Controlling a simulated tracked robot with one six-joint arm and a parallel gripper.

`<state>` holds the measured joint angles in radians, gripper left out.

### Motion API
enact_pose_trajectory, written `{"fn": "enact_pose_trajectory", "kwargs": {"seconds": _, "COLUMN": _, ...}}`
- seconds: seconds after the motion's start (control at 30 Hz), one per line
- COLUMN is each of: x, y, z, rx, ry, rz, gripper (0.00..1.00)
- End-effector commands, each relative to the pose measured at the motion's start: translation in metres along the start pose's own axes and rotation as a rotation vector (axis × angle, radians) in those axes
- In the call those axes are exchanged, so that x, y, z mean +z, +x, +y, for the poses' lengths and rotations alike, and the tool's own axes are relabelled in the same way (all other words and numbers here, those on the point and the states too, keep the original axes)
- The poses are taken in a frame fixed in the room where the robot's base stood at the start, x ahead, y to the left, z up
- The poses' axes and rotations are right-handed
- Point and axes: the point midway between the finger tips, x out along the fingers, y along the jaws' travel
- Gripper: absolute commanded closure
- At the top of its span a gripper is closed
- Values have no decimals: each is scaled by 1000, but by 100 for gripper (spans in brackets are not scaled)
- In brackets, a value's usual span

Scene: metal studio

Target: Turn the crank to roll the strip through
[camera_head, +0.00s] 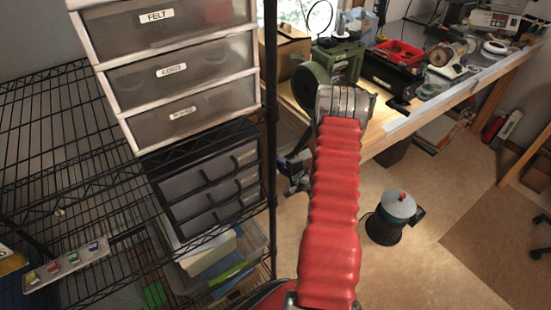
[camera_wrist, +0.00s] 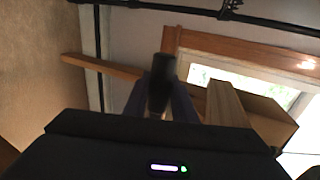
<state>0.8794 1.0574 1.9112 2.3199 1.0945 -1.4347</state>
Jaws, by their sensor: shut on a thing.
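A green machine (camera_head: 338,62) with a round green part (camera_head: 310,88) at its front left stands on the wooden bench, in the head view. My red arm reaches up in front of it and hides part of it. In the wrist view my gripper (camera_wrist: 162,100) is shut on a dark, rounded crank handle (camera_wrist: 162,78), which stands up between the fingers. The rest of the crank and its joint to the machine are hidden. I cannot make out the strip or the rollers in either view.
The wooden bench (camera_head: 384,135) runs to the right with a black box (camera_head: 391,76) and a red tray (camera_head: 400,52). A black wire shelf (camera_head: 75,215) with drawers (camera_head: 180,65) stands close on the left.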

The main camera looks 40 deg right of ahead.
Motion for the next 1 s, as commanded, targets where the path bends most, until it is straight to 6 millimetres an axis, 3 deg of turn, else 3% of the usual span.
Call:
{"fn": "enact_pose_trajectory", "kwargs": {"seconds": 0.4, "x": -1, "y": -47, "z": 39, "rx": -1, "ry": 2, "rz": 3, "gripper": 97}}
{"fn": "enact_pose_trajectory", "kwargs": {"seconds": 0.77, "x": 0, "y": -50, "z": 43, "rx": 4, "ry": 4, "rz": 2, "gripper": 97}}
{"fn": "enact_pose_trajectory", "kwargs": {"seconds": 1.0, "x": 0, "y": -77, "z": 54, "rx": 5, "ry": 7, "rz": 3, "gripper": 97}}
